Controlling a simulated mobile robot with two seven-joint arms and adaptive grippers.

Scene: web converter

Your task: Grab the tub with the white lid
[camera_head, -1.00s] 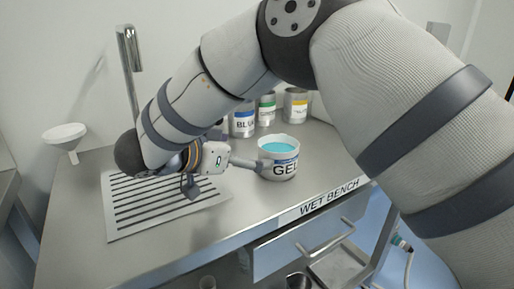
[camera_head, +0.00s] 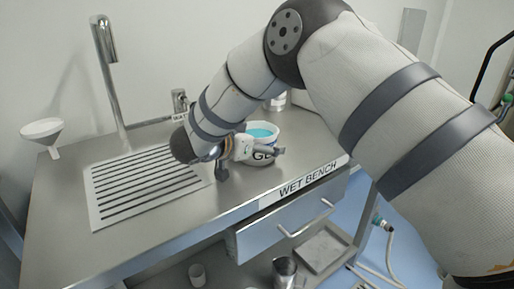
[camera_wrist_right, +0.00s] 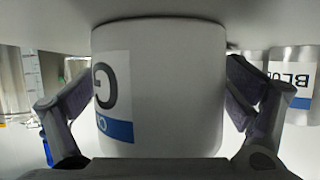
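A white tub labelled GEL (camera_head: 262,155) stands on the bench. Its top shows turquoise inside a white rim; I see no white lid on it. My right gripper (camera_head: 252,150) is at the tub, with one finger across its front side. In the right wrist view the white tub (camera_wrist_right: 165,85) fills the middle, between the two fingers of the right gripper (camera_wrist_right: 160,85). The fingers are spread on either side, close to its wall; firm contact cannot be made out. My left gripper is not in view.
A striped drain mat (camera_head: 150,185) and a tap (camera_head: 108,70) are to the left, with a white funnel (camera_head: 42,131) beyond. A can labelled BLUE (camera_wrist_right: 292,78) stands behind the tub at right in the wrist view. A drawer (camera_head: 290,215) is below the bench edge.

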